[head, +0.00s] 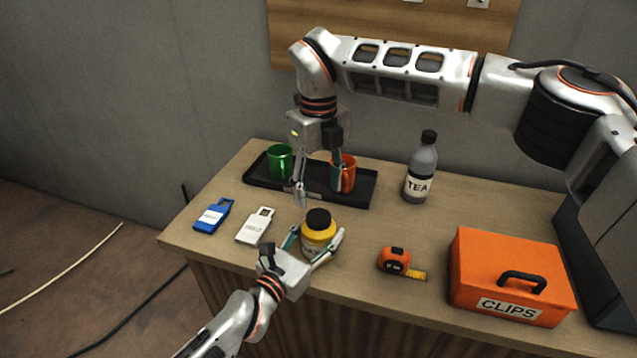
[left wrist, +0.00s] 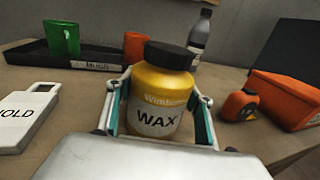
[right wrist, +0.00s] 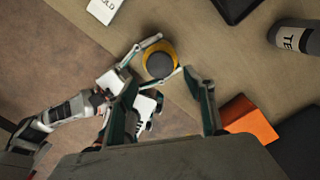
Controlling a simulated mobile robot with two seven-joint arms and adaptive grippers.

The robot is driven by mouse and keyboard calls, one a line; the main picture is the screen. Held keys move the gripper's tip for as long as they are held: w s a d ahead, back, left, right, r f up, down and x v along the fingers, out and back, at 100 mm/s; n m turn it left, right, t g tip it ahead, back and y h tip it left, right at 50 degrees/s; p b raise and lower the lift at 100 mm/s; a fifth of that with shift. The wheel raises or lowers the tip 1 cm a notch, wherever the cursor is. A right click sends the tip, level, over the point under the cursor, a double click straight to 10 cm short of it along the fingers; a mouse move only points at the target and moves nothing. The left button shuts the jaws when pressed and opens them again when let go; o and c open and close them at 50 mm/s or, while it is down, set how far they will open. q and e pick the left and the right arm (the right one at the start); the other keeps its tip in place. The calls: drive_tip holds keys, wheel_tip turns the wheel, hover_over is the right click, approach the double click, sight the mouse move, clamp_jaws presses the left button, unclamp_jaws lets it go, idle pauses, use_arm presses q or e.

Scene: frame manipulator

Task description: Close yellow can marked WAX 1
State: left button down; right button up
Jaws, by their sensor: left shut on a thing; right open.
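The yellow can (head: 317,236) with a black lid (head: 318,218) stands near the table's front edge. In the left wrist view the can (left wrist: 158,105) bears a WAX label and the lid (left wrist: 170,54) sits on its top; I cannot tell if the lid is tight. No number shows on the label. My left gripper (head: 313,246) is shut on the can, one finger on each side. My right gripper (head: 318,193) is open and empty, pointing down above and behind the can. In the right wrist view the lid (right wrist: 160,65) appears beyond the open fingers (right wrist: 163,105).
Behind the can, a black tray (head: 357,199) holds a green mug (head: 280,161) and a red mug (head: 349,174). A blue tag (head: 213,216) and a white tag (head: 255,226) lie left. A TEA bottle (head: 421,170), tape measure (head: 394,261) and orange CLIPS box (head: 508,272) stand right.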

sight(319, 216)
drive_tip(key=shift+r+n, duration=0.55)
drive_tip(key=shift+n, duration=0.75)
drive_tip(key=shift+f, duration=4.05)
drive_tip(key=c, duration=1.2)
drive_tip(key=o, duration=1.3)
